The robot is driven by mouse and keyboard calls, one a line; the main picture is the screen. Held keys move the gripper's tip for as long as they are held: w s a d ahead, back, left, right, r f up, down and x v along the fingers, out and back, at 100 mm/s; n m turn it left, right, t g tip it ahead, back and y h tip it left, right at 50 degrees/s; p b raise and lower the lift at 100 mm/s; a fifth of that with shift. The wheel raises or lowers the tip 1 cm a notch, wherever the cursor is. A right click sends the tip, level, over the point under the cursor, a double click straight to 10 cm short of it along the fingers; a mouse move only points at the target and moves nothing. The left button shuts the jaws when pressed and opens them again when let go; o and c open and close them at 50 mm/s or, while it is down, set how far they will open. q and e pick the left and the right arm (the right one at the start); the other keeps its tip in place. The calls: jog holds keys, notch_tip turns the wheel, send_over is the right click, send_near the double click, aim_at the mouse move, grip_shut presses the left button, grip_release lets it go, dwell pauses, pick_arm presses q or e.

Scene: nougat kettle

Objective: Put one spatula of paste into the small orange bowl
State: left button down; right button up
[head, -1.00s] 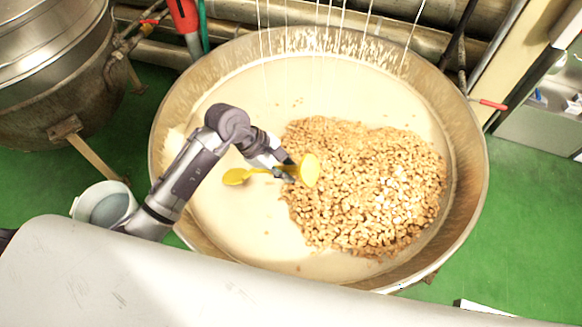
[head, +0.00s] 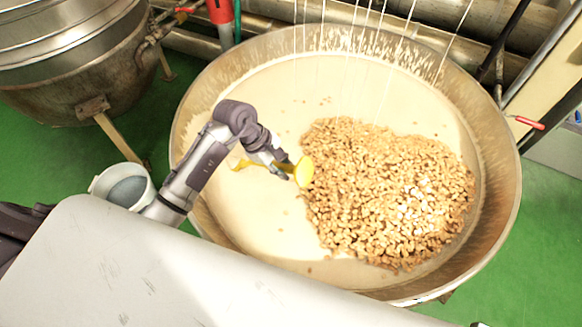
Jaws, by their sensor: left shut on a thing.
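A large round metal kettle (head: 508,190) holds pale cream paste (head: 262,105) with a heap of nuts (head: 390,195) on its right side. My left gripper (head: 284,172) is over the paste near the left edge of the nuts. It is shut on a yellow spatula (head: 304,171), gripped at its middle. One rounded yellow end shows to the right of the fingers, the other to the left, partly behind the gripper. I cannot tell whether the spatula touches the paste or carries any. No small orange bowl is visible. My right gripper is not in view.
A white bucket (head: 124,187) stands left of the kettle, close to my left arm. A second metal vessel (head: 65,65) is at the upper left. Pipes (head: 350,15) run behind the kettle. Green floor (head: 550,215) is clear at the right.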

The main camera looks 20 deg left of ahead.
aim_at(308, 169)
pick_arm(q)
jog(key=shift+a+f, duration=0.3)
jog(key=shift+a, duration=0.1)
jog(key=d+y, duration=0.1)
jog(key=y, duration=0.1)
jog(key=d+y, duration=0.1)
jog(key=y, duration=0.1)
jog(key=shift+s+d+f+t, duration=0.1)
jog(key=shift+d+f+t, duration=0.1)
jog(key=shift+d+t, duration=0.2)
jog(key=shift+m+y, duration=0.3)
jog(key=d+r+p, duration=0.1)
jog(key=r+p, duration=0.1)
jog(key=r, duration=0.1)
jog(key=d+r+p, duration=0.1)
jog(key=r+p, duration=0.1)
jog(key=r, duration=0.1)
jog(key=d+r+p, duration=0.2)
jog(key=shift+s+r+p, duration=0.4)
jog(key=shift+s+d+r+p, duration=0.1)
jog(key=shift+d+r+p, duration=0.35)
jog(key=shift+r, duration=0.45)
jog(key=shift+s+d+r+p, duration=0.1)
jog(key=shift+d+r+p, duration=0.15)
jog(key=shift+r+p, duration=0.55)
jog(key=shift+d+r+p, duration=0.35)
jog(key=shift+r+p, duration=0.05)
jog(key=shift+r, duration=0.6)
